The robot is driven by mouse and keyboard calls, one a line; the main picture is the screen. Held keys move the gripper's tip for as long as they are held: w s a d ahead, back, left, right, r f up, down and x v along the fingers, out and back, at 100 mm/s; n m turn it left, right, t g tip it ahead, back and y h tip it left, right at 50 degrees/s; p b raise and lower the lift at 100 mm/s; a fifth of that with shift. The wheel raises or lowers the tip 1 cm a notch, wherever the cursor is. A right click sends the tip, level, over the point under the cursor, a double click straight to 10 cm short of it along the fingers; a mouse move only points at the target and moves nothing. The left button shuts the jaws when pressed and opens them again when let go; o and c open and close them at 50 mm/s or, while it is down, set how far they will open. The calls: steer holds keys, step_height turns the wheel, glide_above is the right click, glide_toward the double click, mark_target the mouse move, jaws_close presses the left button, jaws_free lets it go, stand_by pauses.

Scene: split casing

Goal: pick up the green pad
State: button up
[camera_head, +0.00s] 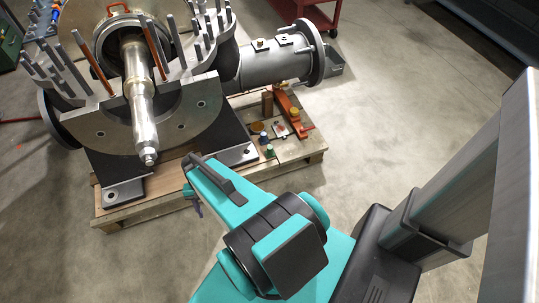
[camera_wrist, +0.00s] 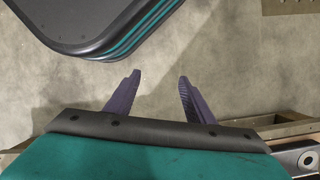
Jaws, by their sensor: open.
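I cannot clearly make out a green pad in either view. In the head view, a small item with a green part (camera_head: 269,151) stands on the right part of the wooden pallet, too small to identify. My gripper (camera_wrist: 160,76) is open in the wrist view, its two purple fingers apart with only bare concrete floor behind them. In the head view its fingers (camera_head: 195,203) show partly at the pallet's front edge, left of and nearer than the small items. Nothing is between the fingers.
A split casing (camera_head: 190,130) with a shaft (camera_head: 139,95) and upright studs stands on the pallet (camera_head: 297,149). A orange tool (camera_head: 288,105) and several small items lie right of it. A red cart (camera_head: 322,14) stands behind. The floor at right is largely clear.

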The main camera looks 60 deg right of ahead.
steer(key=w+d+f+m+t+b, duration=0.1)
steer(key=w+d+m+b, duration=0.15)
steer(key=d, duration=0.35)
steer(key=w+d+f+m+t+b, duration=0.1)
steer(key=w+d+f+m+b, duration=0.1)
steer(key=d+m, duration=0.3)
steer(key=m+t+h+b, duration=0.2)
steer(key=m+t+b, duration=0.3)
steer(key=m+b, duration=1)
glide_toward(271, 147)
step_height(271, 147, up, 3)
steer(key=s+m+p, duration=0.2)
steer(key=shift+w+n, duration=0.2)
steer(key=shift+n, duration=0.05)
steer(key=shift+f, duration=0.1)
steer(key=shift+b+x, duration=1)
steer(key=shift+x, duration=3.3)
steer(key=shift+w+a, duration=0.1)
steer(key=shift+w, duration=0.05)
steer(key=shift+b+x, duration=1.2)
steer(key=shift+x, duration=1.35)
